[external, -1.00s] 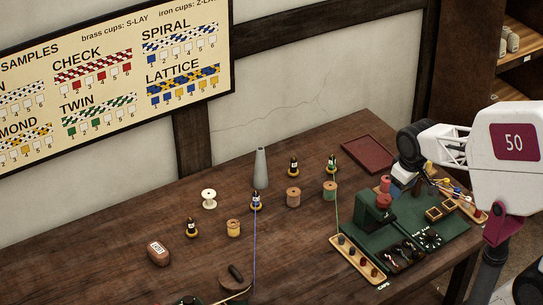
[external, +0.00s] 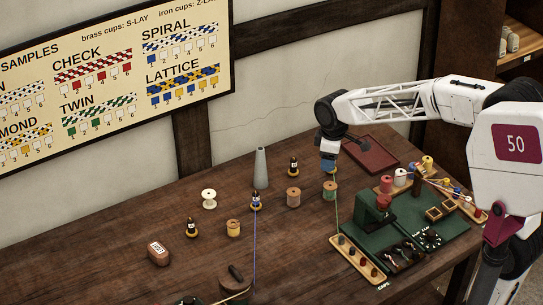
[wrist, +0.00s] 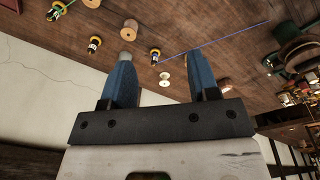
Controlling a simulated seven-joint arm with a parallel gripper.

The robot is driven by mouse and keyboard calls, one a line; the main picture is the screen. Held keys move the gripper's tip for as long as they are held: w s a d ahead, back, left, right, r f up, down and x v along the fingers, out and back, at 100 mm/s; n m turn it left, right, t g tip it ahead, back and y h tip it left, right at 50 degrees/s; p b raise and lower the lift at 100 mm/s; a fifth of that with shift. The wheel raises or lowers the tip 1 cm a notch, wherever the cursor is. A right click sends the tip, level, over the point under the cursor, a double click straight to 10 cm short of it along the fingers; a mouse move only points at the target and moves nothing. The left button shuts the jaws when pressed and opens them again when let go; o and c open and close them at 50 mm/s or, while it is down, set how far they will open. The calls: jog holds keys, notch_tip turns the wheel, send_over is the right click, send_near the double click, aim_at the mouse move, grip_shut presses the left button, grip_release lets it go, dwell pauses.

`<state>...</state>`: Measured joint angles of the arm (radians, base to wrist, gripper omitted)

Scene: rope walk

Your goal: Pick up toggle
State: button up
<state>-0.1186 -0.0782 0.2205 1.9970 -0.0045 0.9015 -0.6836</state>
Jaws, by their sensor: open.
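I cannot tell for certain which thing is the toggle. A small dark peg (external: 236,272) lies on a round brown block at the front left of the table in the external view and may be it. My gripper (external: 329,168) is over the back right of the table, far from that peg, with its blue fingers pointing down above the green spool (external: 330,190). In the wrist view my gripper (wrist: 160,57) has its two blue fingers spread apart, with nothing held between them. The peg is not clearly seen in the wrist view.
A grey cone (external: 261,168), several spools and dark bobbins, and a brown labelled block (external: 159,252) stand on the table. A red tray (external: 371,154) is near my gripper. Blue and green strands cross the table.

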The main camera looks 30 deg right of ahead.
jog(key=w+a+f+n, duration=0.45)
jog(key=w+f, duration=0.35)
jog(key=w, duration=0.4)
jog(key=n+g, duration=0.1)
jog(key=n, duration=0.2)
send_over(256, 194)
jog(key=f, duration=1.1)
jog(key=shift+w, duration=0.25)
jog(key=shift+f, duration=0.1)
jog(key=shift+f, duration=1.2)
jog(key=shift+f, duration=0.1)
jog(key=shift+s+f, duration=0.15)
jog(key=shift+f, duration=2.3)
jog(key=shift+c, duration=0.5)
